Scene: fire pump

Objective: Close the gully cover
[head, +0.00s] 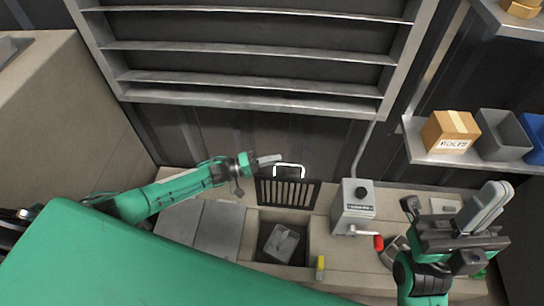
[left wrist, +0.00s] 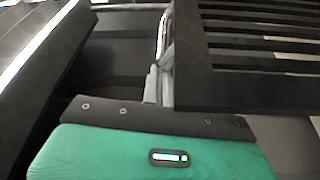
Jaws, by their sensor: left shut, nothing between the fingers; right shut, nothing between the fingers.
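The gully cover (head: 287,195) is a dark slotted grate with a white handle (head: 289,166) on its upper edge. It stands raised at the back edge of the gully opening (head: 262,228), which is uncovered. In the left wrist view the cover (left wrist: 245,88) fills the upper right. My left gripper (head: 270,159) is shut and empty, at the cover's upper left, close to the handle; I cannot tell whether they touch. My right gripper (head: 490,204) is shut and empty, far to the right, away from the cover.
A grey container (head: 282,243) sits inside the opening. A grey box with a red-handled lever (head: 354,207) stands right of the cover. A small yellow object (head: 320,266) lies at the opening's right. A shelf (head: 440,154) at right holds a cardboard box (head: 450,132) and bins.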

